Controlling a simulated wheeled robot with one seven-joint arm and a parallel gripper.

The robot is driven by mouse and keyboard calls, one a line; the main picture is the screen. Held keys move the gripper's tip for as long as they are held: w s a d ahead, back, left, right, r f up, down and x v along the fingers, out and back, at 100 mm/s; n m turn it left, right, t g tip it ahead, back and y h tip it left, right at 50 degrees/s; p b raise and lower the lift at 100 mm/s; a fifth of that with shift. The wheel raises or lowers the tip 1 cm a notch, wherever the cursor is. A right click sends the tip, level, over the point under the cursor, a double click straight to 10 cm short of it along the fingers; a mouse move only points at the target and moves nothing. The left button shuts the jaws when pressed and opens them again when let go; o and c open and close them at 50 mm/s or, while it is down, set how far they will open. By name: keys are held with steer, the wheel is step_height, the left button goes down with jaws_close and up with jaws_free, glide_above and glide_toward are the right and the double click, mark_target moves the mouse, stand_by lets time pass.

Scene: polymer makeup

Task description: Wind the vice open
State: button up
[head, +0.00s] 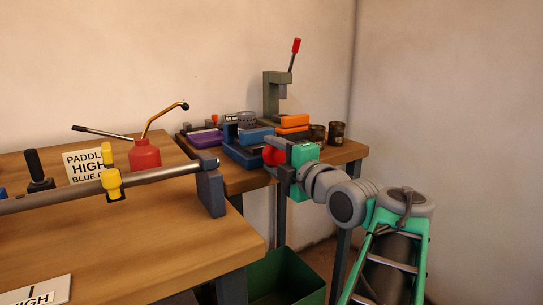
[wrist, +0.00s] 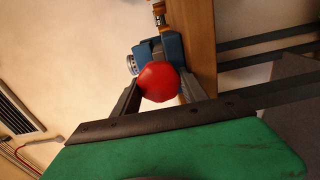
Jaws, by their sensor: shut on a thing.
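The blue vice (head: 248,150) stands at the front edge of the far bench. Its red round handle knob (head: 273,155) sticks out toward my gripper. My gripper (head: 276,160) has its fingers on either side of the knob and is shut on it. In the wrist view the red knob (wrist: 159,82) sits between the two dark fingers (wrist: 160,90). The blue vice body (wrist: 172,46) shows behind it. The knob and fingers partly hide the vice, and its jaw gap cannot be made out.
A grey-green press (head: 272,95) with a red-tipped lever stands behind the vice. Orange blocks (head: 293,122), a purple tray (head: 206,139) and dark cups (head: 336,131) share the bench. A green bin (head: 290,280) stands below.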

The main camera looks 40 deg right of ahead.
steer(key=shift+n, duration=0.3)
steer(key=o, duration=1.3)
